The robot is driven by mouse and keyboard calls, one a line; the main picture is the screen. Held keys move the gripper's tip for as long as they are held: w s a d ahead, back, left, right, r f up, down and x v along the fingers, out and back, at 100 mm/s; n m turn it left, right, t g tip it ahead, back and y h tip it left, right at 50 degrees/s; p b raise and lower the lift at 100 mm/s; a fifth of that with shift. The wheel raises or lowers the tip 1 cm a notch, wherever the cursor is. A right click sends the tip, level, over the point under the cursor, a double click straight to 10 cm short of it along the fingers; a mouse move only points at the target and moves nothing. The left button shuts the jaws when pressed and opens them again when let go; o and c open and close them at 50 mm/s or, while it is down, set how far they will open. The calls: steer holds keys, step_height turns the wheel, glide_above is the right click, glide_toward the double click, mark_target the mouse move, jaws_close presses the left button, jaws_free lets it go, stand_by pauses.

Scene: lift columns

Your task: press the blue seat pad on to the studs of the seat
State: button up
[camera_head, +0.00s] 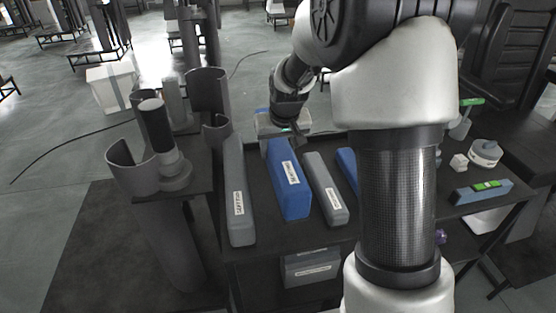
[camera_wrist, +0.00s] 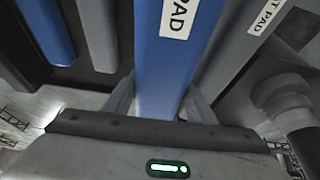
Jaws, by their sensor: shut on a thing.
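A long blue pad (camera_head: 291,200) with a white label stands on the dark table in the head view. The wrist view shows this blue pad (camera_wrist: 163,68) running away between my fingers, with "PAD" readable on its label. My gripper (camera_head: 279,140) is at the pad's far end. In the wrist view my gripper (camera_wrist: 160,105) has a finger on each side of the pad and is shut on it. The fingertips are partly hidden. A black padded seat-like structure (camera_head: 515,55) stands at the upper right; no studs can be made out.
A grey pad (camera_head: 239,205) lies left of the blue one, another grey pad (camera_head: 326,190) right of it, and a second blue pad (camera_head: 347,162) beyond, partly behind my arm. Grey cylindrical holders (camera_head: 130,165) stand left. A blue level-like tool (camera_head: 482,191) lies right.

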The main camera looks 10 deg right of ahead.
steer(key=shift+r+p, duration=1.95)
steer(key=shift+r, duration=1.55)
